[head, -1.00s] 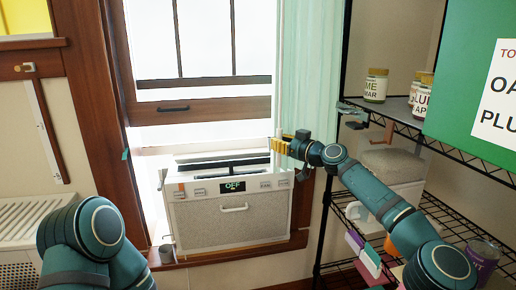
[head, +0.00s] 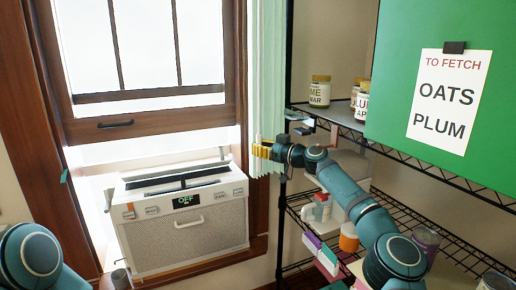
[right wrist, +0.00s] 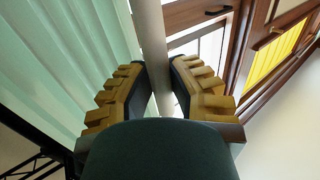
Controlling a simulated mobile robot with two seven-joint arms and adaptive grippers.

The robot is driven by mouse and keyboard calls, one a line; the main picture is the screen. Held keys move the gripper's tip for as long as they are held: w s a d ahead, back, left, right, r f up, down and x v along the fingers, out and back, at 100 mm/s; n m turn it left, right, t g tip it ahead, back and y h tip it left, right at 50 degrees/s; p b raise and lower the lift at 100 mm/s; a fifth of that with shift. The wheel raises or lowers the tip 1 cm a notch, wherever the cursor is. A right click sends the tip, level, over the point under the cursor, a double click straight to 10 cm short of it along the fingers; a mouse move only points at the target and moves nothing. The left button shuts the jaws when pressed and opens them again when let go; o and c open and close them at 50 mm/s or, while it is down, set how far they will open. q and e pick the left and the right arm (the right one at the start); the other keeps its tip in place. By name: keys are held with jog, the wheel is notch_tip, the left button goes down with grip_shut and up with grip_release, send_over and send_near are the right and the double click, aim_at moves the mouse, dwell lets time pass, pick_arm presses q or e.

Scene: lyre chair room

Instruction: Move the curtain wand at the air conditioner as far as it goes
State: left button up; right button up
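The pale curtain wand (right wrist: 155,50) runs between the two fingers of my right gripper (right wrist: 159,75) in the right wrist view. The fingertips close in on it from both sides. In the head view my right gripper (head: 258,152) is at the curtain's left edge, right of and above the air conditioner (head: 185,237). The pale green curtain (head: 270,80) hangs bunched in a narrow strip beside the window, and also shows at left in the right wrist view (right wrist: 65,50). My left gripper is out of view; only part of its arm shows at lower left.
A black wire shelf (head: 345,125) with labelled jars (head: 320,92) stands close right of the curtain, my right arm crossing in front. A green board (head: 400,70) with a white note (head: 449,105) is at upper right. The window (head: 160,45) is at left.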

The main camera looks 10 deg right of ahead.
jog(key=o, duration=0.4)
jog(key=shift+w+d, duration=0.1)
jog(key=shift+d, duration=0.2)
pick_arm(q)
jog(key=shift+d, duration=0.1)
pick_arm(e)
jog(key=shift+a, duration=0.2)
